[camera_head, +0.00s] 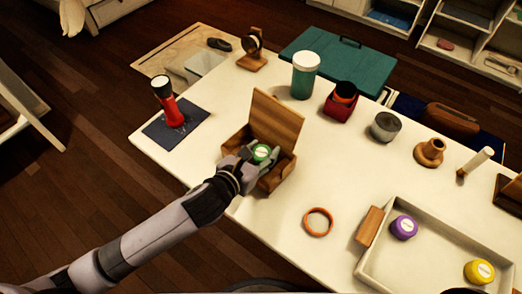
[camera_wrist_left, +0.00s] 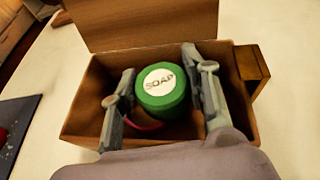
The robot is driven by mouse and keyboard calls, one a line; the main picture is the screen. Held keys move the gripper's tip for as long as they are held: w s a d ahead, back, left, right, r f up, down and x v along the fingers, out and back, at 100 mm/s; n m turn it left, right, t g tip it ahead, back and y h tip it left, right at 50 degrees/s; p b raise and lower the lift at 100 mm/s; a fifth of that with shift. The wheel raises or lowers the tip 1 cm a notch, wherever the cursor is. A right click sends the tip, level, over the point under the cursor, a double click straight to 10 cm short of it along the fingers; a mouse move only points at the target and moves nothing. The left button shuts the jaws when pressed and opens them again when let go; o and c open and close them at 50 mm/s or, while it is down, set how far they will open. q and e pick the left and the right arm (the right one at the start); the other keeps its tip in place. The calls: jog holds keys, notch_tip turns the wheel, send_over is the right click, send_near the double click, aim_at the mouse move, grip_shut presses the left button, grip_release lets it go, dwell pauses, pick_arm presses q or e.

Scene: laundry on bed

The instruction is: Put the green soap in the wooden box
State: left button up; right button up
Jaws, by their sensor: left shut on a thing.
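The wooden box (camera_head: 276,120) stands on the white table with its lid raised. It also fills much of the left wrist view (camera_wrist_left: 140,25). The green soap (camera_head: 261,153) is a round green piece with a white "SOAP" label. My left gripper (camera_head: 257,158) reaches into the box opening and is shut on the soap. In the left wrist view, the soap (camera_wrist_left: 160,88) sits between the two fingers, within the box walls. Whether it touches the box floor cannot be told. A small reddish curved thing (camera_wrist_left: 146,126) shows below the soap. My right gripper is not in view.
A red flashlight (camera_head: 172,110) stands on a dark mat left of the box. An orange ring (camera_head: 318,222) lies in front. A white tray (camera_head: 371,265) at the right holds a purple soap (camera_head: 404,228) and a yellow one (camera_head: 479,272). A green-and-white jar (camera_head: 304,77) stands behind.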

pick_arm(q)
jog(key=o, duration=0.7)
jog(key=shift+s+a+f, duration=0.1)
jog(key=shift+s+f, duration=0.05)
jog(key=shift+f, duration=0.25)
jog(key=o, duration=0.4)
jog(key=shift+s+f, duration=0.1)
jog(key=shift+f, duration=0.15)
jog(key=shift+o, duration=0.2)
jog(key=shift+r, duration=0.35)
jog(key=r+v, duration=0.1)
jog(key=v, duration=1.1)
jog(key=shift+r, duration=0.25)
jog(key=shift+w, duration=0.25)
